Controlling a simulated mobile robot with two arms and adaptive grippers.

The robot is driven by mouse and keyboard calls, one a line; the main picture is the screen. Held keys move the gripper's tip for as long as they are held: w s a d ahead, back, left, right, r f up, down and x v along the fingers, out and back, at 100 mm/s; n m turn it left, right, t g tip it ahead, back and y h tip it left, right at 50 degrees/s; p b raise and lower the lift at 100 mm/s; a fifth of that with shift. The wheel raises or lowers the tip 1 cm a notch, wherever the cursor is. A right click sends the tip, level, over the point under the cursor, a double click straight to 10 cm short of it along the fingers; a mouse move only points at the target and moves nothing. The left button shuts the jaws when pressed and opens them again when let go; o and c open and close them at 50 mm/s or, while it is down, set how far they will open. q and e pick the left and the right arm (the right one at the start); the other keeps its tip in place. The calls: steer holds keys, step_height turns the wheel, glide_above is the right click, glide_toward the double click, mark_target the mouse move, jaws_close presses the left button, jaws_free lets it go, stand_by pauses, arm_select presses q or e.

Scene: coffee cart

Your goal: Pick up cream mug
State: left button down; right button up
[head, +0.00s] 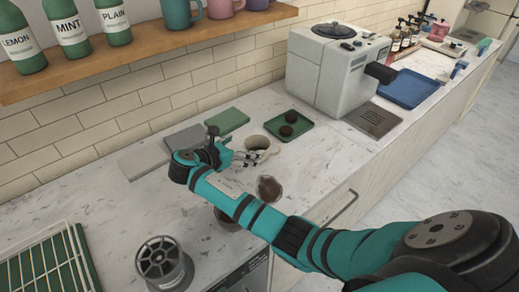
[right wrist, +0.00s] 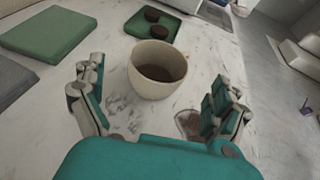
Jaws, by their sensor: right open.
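The cream mug (head: 262,154) stands upright on the marble counter, in front of the small green tray. It holds dark brown contents. In the right wrist view the mug (right wrist: 150,88) is centred just beyond my fingers, with its handle on the far right side. My right gripper (head: 243,158) is open and empty, low over the counter beside the mug. In the right wrist view its fingers (right wrist: 157,74) are spread wide, one to each side of the mug's near side, with no visible contact. My left gripper is not in view.
A green tray (head: 303,142) with two dark round pieces lies behind the mug. A brown item (head: 268,187) is close to my right arm. A grey coffee machine (head: 325,75) stands further right. Flat green and grey mats (head: 227,119) lie near the wall; a wire rack (head: 45,265) is front left.

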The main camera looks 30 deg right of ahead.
mark_target(265, 141)
steer(key=shift+x, duration=1.05)
steer(key=shift+w+d+f+p, duration=0.15)
steer(key=shift+d+p, duration=0.15)
steer(key=shift+d, duration=0.2)
steer(key=p+x, duration=0.1)
steer(key=x, duration=0.2)
steer(key=shift+d+f, duration=0.2)
steer(key=shift+d, duration=0.1)
steer(key=shift+w+d+f, duration=0.15)
steer(key=shift+d+f, duration=0.05)
steer(key=shift+d, duration=0.25)
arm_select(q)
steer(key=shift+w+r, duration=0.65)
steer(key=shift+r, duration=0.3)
arm_select(e)
steer(key=shift+a, duration=0.1)
steer(key=shift+c, duration=1.2)
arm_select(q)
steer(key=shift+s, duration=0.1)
arm_select(e)
steer(key=c, duration=1)
